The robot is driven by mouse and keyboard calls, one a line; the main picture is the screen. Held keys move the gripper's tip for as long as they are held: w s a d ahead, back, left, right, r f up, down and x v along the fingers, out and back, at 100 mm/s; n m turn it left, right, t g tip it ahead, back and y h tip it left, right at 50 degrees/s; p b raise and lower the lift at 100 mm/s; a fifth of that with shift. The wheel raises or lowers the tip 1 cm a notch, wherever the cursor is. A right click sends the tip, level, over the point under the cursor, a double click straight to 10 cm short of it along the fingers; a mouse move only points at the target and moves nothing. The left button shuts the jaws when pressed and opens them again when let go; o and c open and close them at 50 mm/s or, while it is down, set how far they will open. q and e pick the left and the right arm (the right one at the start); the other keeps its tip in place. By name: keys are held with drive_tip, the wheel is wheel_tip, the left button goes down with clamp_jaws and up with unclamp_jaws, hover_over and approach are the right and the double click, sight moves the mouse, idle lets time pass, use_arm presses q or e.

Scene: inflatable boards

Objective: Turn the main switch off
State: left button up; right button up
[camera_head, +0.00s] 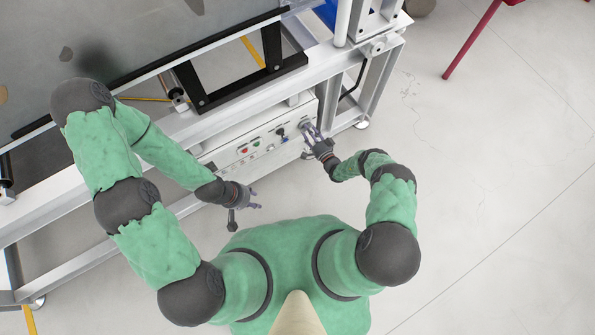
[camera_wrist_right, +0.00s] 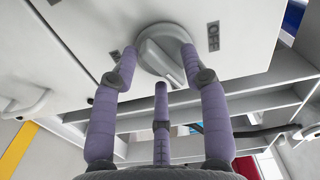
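The main switch is a grey rotary knob (camera_wrist_right: 165,55) on a white panel in the right wrist view. An OFF label (camera_wrist_right: 212,36) is on its right, and another label, partly covered by a finger, is on its left. My right gripper (camera_wrist_right: 160,62) has its fingers around the knob, one on each side and the third below. They look spread; whether they touch it I cannot tell. In the head view my right gripper (camera_head: 310,134) is at the right end of the control panel (camera_head: 240,146) and hides the knob. My left gripper (camera_head: 257,200) is open and empty below the panel.
The panel also carries a red button (camera_head: 244,149), a green button (camera_head: 256,142) and a dark switch (camera_head: 280,132). It sits under a white metal frame (camera_head: 200,124) of a machine. The floor to the right is mostly clear, with a red leg (camera_head: 472,40) at the top.

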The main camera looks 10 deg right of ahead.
drive_tip(key=s+d+m+p, duration=0.3)
drive_tip(key=s+d, duration=0.1)
drive_tip(key=s, duration=0.6)
drive_tip(key=s+a+r+n+g+y+b, duration=0.1)
drive_tip(key=s+a+n+g+y, duration=0.15)
drive_tip(key=a+g, duration=0.35)
drive_tip(key=s+a+n+g+y, duration=0.1)
drive_tip(key=s+a+g+y, duration=0.3)
drive_tip(key=a, duration=0.4)
drive_tip(key=s+r+n+g+h+b, duration=0.1)
drive_tip(key=s+r+n+g+h, duration=0.2)
drive_tip(key=s+g, duration=0.6)
drive_tip(key=s+r+n, duration=0.1)
drive_tip(key=s, duration=0.2)
drive_tip(key=shift+s+a, duration=0.2)
drive_tip(key=shift+a, duration=0.2)
